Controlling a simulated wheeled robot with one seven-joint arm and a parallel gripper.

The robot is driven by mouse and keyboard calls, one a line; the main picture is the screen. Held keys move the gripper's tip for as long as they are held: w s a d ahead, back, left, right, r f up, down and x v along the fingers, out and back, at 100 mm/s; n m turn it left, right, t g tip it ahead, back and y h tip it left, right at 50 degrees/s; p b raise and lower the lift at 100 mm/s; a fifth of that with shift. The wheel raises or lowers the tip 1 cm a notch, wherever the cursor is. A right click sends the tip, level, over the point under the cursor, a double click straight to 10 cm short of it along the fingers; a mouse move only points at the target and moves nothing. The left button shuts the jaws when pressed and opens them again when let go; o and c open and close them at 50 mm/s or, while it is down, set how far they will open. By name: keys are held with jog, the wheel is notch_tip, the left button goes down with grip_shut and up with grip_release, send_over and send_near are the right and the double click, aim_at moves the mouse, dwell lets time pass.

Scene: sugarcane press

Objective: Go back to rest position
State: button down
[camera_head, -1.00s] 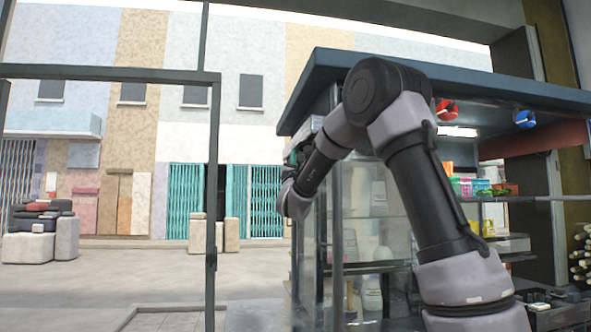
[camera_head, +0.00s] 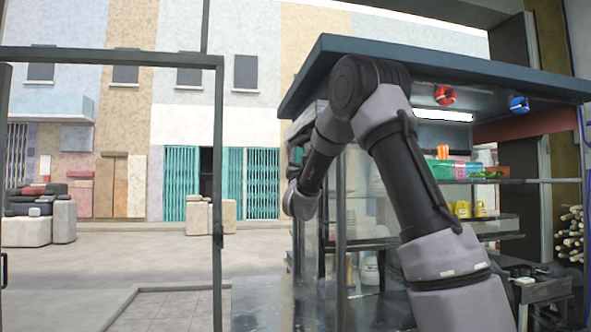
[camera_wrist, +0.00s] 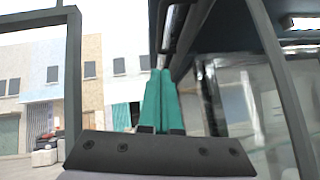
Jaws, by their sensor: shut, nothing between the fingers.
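My gripper (camera_wrist: 160,95) shows in the wrist view as two teal fingers side by side, shut and empty, pointing up and away from the camera. In the head view my arm is raised and bent in front of the stall, with its wrist beside the stall's glass front; the fingers cannot be made out there. The stall (camera_head: 450,75) has a dark blue roof and stands at the right. In the wrist view its glass panel (camera_wrist: 240,105) is right of the fingers. No object is held.
A dark metal frame (camera_head: 218,170) stands left of the arm. Shelves with colourful boxes (camera_head: 455,169) and yellow containers (camera_head: 462,209) are inside the stall. Canes (camera_head: 570,235) are stacked at the far right. The street at the left is open, with stone blocks (camera_head: 40,228).

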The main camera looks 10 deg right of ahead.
jog(key=s+f+m+g+y, duration=0.2)
jog(key=s+f+m+g, duration=0.4)
jog(key=s+m, duration=0.5)
jog(key=s+d+f+m+g+y, duration=0.1)
jog(key=s+f+m+g+y, duration=0.2)
jog(key=s+m, duration=0.9)
jog(key=s+f+m+g+y, duration=0.2)
jog(key=s+f+m+g, duration=0.8)
jog(key=s, duration=0.8)
jog(key=shift+d+f+m+y, duration=0.3)
jog(key=shift+d+f+m, duration=0.1)
jog(key=shift+f+m, duration=0.35)
